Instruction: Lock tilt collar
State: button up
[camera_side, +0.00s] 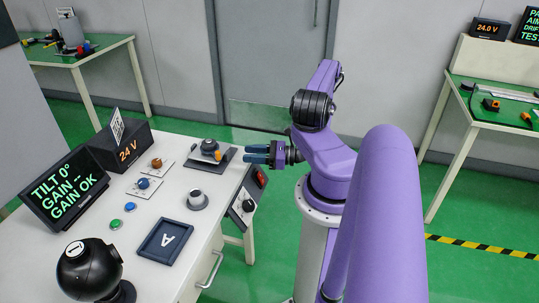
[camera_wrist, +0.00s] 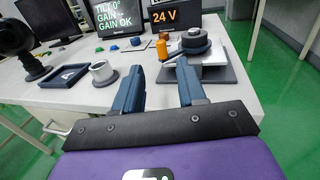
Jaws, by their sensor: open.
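A stacked mount (camera_side: 210,147) with a black round top stands on a dark plate at the table's far right corner. In the wrist view, the mount (camera_wrist: 195,42) has a dark collar-like ring with a lever, an orange upright grip (camera_wrist: 162,47) and a silver block below. No label marks it as the tilt collar. My gripper (camera_side: 248,154) is open and empty, just right of the mount in the side view. In the wrist view, my gripper (camera_wrist: 160,67) points toward the plate, its fingers apart and short of the mount. A display (camera_side: 66,188) reads TILT 0°, GAIN --, GAIN OK.
Orange (camera_side: 157,163) and blue (camera_side: 143,184) knobs sit on white cards. A grey round post (camera_side: 194,196), a dark tray (camera_side: 144,249) marked A and a black ball-shaped device (camera_side: 88,268) stand nearer. A 24 V box (camera_side: 122,148) is behind. A switch box (camera_side: 246,204) hangs off the right edge.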

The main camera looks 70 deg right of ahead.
jog(key=v, duration=0.5)
jog(key=shift+s+d, duration=0.1)
jog(key=shift+s, duration=0.25)
jog(key=w+a+r+n+g+y, duration=0.1)
jog(key=a+r+n+g+y, duration=0.3)
jog(key=a+n+g, duration=0.6)
jog(key=w+a+r+n+g+y, duration=0.2)
jog(key=a+r+n+g, duration=0.4)
jog(key=n+g, duration=0.8)
jog(key=s+a+r+n+t+h, duration=0.3)
jog(key=s+a+r+n+h, duration=0.1)
jog(key=n, duration=0.7)
jog(key=s+a+r+n+t+h, duration=0.3)
jog(key=a+r+n+h, duration=0.2)
jog(key=a+r+n, duration=0.2)
jog(key=shift+s+a+r+n+t+h, duration=0.15)
jog(key=shift+s+a+n+t+h, duration=0.2)
jog(key=shift+a+n, duration=1.15)
jog(key=shift+d+n, duration=0.5)
jog(key=shift+d, duration=0.05)
